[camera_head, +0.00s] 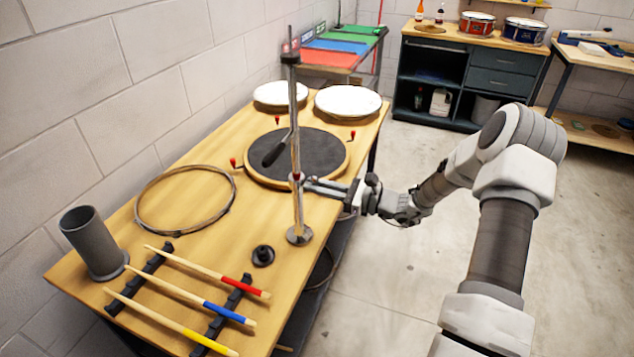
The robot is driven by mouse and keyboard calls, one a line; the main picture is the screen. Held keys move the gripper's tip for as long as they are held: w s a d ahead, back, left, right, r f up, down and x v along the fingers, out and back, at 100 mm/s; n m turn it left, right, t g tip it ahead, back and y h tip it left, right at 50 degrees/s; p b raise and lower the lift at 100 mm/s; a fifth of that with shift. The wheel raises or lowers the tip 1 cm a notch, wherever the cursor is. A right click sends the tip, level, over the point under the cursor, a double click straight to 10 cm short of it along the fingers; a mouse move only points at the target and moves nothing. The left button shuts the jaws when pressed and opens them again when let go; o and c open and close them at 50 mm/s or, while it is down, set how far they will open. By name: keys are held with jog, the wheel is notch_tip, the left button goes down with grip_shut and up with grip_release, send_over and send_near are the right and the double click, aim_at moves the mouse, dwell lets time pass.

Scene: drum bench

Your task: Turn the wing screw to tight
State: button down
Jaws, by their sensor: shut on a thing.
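A chrome stand (294,120) rises upright from a round foot (299,236) near the front right edge of the wooden bench. A small red-marked collar (296,177) sits partway up the stand, where the wing screw is; the screw is mostly hidden by my fingers and too small to make out. My gripper (308,184) reaches in from the right, level with this collar, and its jaws are shut on the wing screw. A dark beater-like piece (276,150) hangs slanted from the stand's upper part, in front of the round dark pad (315,156).
A wire hoop (185,229), grey cup (92,243), small black knob (263,256) and racked drumsticks (195,299) lie on the bench (240,224). White drumheads (348,101) lie at its far end. The floor to the right is clear; a cabinet (470,85) stands behind.

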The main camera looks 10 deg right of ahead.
dwell(0.4)
jog(key=c, duration=0.9)
grip_release()
jog(key=b+v, duration=0.1)
jog(key=v, duration=1.6)
jog(key=shift+d, duration=0.2)
jog(key=shift+s+a, duration=0.1)
jog(key=shift+s, duration=0.05)
